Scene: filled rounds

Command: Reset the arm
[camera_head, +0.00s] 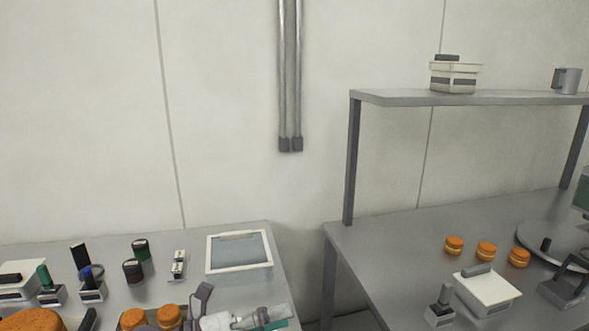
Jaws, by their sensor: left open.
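My left gripper (201,303) shows only in part at the bottom edge of the head view, over the front of the left table (215,285). It is open, with nothing seen between its fingers. Orange round items (168,316) stand just left of it, and clear and white pieces (240,318) lie just right of it. Whether it touches any of them I cannot tell. The rest of the left arm is mostly out of frame. My right gripper is not in view.
A white-rimmed tray (239,268), dark cylinders (133,271) and stamp-like items (91,287) stand on the left table. The right table (385,252) holds orange rounds (486,251), a white box (487,292) and a shelf (400,97). A gap separates the tables.

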